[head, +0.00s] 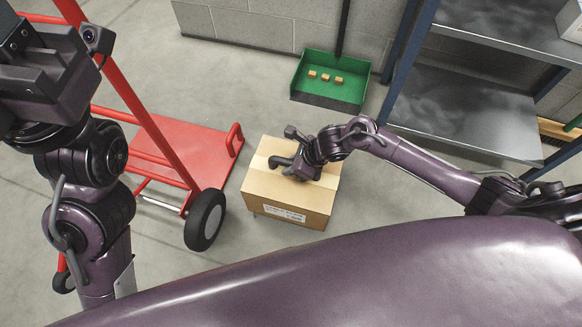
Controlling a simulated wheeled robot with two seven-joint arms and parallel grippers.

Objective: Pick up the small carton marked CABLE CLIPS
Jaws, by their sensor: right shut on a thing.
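A brown cardboard carton (256,189) with a pale tape strip on top and a white label on its near face is in the middle of the head view. The label's print is too small to read. My right gripper (283,165) is at the top of this carton, coming in from the right, and is shut on it. The exact grip of the fingers is hidden. My left arm is at the left edge, with its gripper (28,55) raised high and partly cut off. Its finger opening cannot be made out.
A red hand truck (190,150) with a black wheel stands left of the carton. A green dustpan (350,95) with several small tan blocks lies behind it by the grey wall. A metal shelf unit (460,115) stands at the right. Grey floor shows between them.

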